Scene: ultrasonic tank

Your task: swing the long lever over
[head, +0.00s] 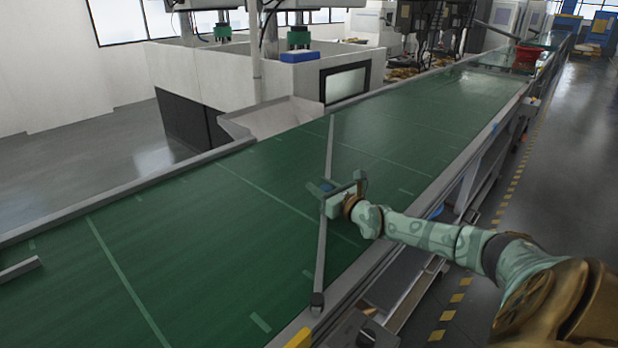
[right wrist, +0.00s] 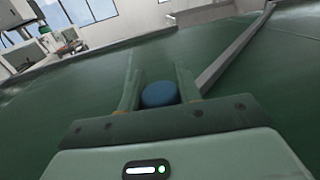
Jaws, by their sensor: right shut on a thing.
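The long lever (head: 320,250) is a thin grey bar lying across the green conveyor belt. Its near end sits at a dark pivot (head: 317,299) by the belt's near edge, and its far end points toward the back. A blue knob (head: 327,187) stands partway along it, partly hidden by my right gripper (head: 334,197). In the right wrist view the blue knob (right wrist: 160,94) sits between the two fingers, and the lever (right wrist: 232,48) runs away to the upper right. My right gripper is shut on the knob. My left gripper is not in view.
A short grey bar (head: 20,268) lies at the belt's left edge. A white machine enclosure (head: 215,85) stands behind the belt. A red bin (head: 525,58) is far down the line. The belt surface on both sides of the lever is clear.

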